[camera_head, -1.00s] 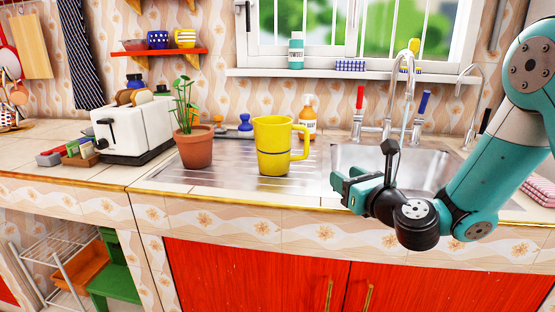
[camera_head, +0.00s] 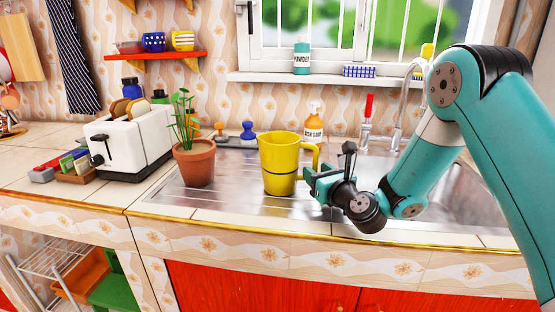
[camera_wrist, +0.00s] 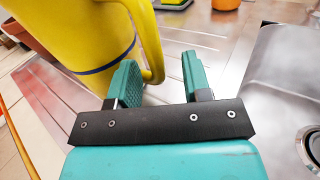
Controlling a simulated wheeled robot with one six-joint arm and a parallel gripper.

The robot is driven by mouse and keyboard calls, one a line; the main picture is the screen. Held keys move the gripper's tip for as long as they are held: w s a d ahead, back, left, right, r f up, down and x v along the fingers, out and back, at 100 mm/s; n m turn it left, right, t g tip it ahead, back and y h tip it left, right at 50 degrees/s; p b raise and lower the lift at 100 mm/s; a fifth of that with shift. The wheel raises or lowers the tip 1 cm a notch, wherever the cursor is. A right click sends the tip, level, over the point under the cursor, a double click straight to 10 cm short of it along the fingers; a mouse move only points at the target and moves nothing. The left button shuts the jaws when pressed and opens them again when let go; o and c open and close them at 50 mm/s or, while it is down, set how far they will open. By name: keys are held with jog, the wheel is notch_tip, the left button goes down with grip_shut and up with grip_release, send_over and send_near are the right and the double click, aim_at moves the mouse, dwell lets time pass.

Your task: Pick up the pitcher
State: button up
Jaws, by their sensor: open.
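The yellow pitcher (camera_head: 279,165) with a dark blue band stands upright on the steel drainboard, its handle to the right. In the wrist view the pitcher (camera_wrist: 85,35) fills the upper left, and its handle comes down close to the left finger, between the fingers' line of sight. My gripper (camera_head: 318,178) is just right of the pitcher at the handle's side. In the wrist view my gripper (camera_wrist: 160,80) has its two teal fingers apart with nothing clamped between them. Whether the left finger touches the handle or the body, I cannot tell.
A potted plant (camera_head: 194,162) stands close to the pitcher's left, with a white toaster (camera_head: 128,143) beyond. A soap bottle (camera_head: 313,122) and a blue stopper-like object (camera_head: 248,131) are behind. The sink (camera_head: 450,195) and faucet lie to the right.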

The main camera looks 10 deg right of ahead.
jog(key=shift+w+a, duration=0.4)
jog(key=shift+w, duration=0.25)
jog(key=shift+d, duration=0.2)
grip_shut()
jog(key=shift+r, duration=0.1)
notch_tip(320, 180, up, 20)
jog(key=p, duration=1.1)
